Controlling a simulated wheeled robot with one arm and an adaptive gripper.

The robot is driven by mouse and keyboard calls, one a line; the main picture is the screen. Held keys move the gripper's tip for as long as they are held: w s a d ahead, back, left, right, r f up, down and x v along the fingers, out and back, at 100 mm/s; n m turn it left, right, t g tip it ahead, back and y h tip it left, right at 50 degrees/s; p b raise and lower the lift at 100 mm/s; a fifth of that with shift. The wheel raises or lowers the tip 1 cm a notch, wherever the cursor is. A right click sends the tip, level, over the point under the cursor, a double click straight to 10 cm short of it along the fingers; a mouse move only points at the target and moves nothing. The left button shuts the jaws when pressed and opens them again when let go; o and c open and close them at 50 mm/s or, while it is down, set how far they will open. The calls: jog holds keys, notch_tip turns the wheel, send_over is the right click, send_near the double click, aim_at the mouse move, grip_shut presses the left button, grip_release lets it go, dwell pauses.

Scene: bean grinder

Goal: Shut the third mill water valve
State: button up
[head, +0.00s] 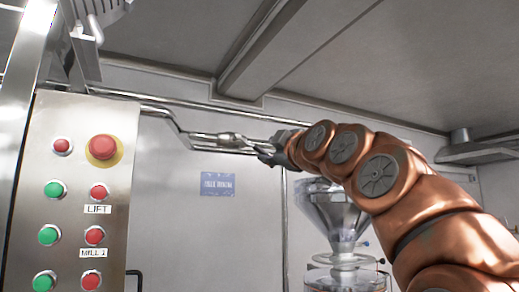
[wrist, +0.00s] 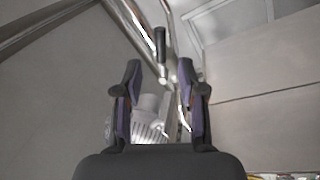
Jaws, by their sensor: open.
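A black-handled lever (wrist: 160,44), which looks like a water valve handle, shows at the top middle of the wrist view, beside shiny metal pipes. Whether it belongs to the third mill I cannot tell. My gripper (wrist: 160,82) is open, its two fingers apart with nothing held. The lever lies just beyond the fingertips, roughly in line with the gap, and appears untouched. In the head view my gripper (head: 270,150) is at the right end of a silver pipe run (head: 215,139) high on the wall. My gripper hides part of that pipe, and the lever is not clear there.
A control panel (head: 78,190) with red and green buttons stands at the left. A clear funnel-shaped hopper (head: 336,212) stands below my arm. A blue sign (head: 217,185) is on the wall. A pale ribbed object (wrist: 150,122) shows between the fingers, farther back. A ceiling beam is above.

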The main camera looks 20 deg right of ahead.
aim_at(261, 150)
jog(key=p+x, duration=0.3)
jog(key=x, duration=0.4)
jog(key=shift+p, duration=0.35)
jog(key=shift+f, duration=0.1)
grip_shut()
